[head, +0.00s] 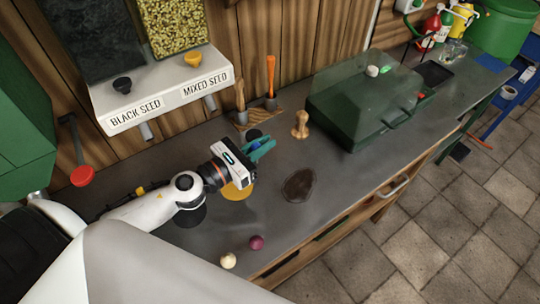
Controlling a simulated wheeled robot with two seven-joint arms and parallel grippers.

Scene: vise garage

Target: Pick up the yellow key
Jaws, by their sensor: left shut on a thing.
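My left gripper (262,148) has teal fingers and is low over the grey workbench (330,205), left of the wooden peg-like piece. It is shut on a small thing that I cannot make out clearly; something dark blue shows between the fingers. I cannot make out a yellow key in this view. A flat yellow round patch (237,191) lies on the bench, partly hidden by the gripper body. My right gripper is not in view.
Near the gripper are a dark oval dish (299,185), a wooden piece (300,125) and a green glass-lidded box (365,105). A cream ball (228,261) and a maroon ball (256,242) lie near the front edge. Seed dispensers (165,90) stand behind.

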